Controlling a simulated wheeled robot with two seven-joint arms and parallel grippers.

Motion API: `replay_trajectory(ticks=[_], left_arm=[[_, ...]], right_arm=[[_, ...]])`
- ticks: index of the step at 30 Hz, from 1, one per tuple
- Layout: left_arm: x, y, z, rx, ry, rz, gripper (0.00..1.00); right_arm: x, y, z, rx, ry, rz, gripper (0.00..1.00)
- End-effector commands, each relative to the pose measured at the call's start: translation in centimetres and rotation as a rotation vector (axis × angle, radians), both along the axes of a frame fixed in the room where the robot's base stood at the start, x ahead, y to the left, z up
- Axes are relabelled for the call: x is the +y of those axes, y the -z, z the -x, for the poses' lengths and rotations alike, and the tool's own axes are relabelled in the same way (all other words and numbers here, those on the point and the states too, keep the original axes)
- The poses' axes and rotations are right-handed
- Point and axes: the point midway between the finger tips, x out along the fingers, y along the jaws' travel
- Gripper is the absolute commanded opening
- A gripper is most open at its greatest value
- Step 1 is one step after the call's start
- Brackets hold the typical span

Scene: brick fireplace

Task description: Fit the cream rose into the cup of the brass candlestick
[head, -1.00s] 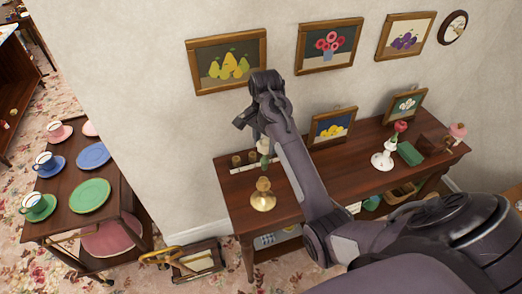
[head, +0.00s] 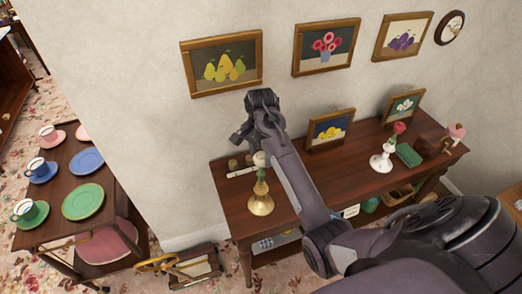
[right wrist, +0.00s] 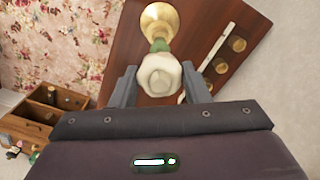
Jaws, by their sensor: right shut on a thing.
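The brass candlestick (head: 260,203) stands upright on the left part of the wooden wall table. My right gripper (head: 256,150) is above it, pointing down, shut on the cream rose (head: 259,159). In the right wrist view the rose's cream bloom (right wrist: 160,75) sits between the two fingers of the gripper (right wrist: 160,88). Its green stem runs down toward the candlestick (right wrist: 159,20) and overlaps its top in both views. I cannot tell whether the stem's end is inside the cup or just over it. My left gripper is not in view.
The wooden table (head: 335,180) also bears a white candlestick (head: 382,160) with a red rose, a green box (head: 408,154) and small brown pieces near the wall. Framed pictures lean behind. A cart (head: 60,225) with cups and plates stands at left.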

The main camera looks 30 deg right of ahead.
Motion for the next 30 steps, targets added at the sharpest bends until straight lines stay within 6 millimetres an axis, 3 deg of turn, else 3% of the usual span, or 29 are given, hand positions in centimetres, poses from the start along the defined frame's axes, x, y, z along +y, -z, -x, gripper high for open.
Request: replay_trajectory(ticks=[6, 30], left_arm=[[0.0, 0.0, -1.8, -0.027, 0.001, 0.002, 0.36], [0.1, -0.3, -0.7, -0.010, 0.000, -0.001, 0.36]], right_arm=[[0.0, 1.0, 0.0, -0.001, 0.000, 0.000, 0.26], [0.0, 0.9, 0.0, 0.000, 0.001, 0.000, 0.26]])
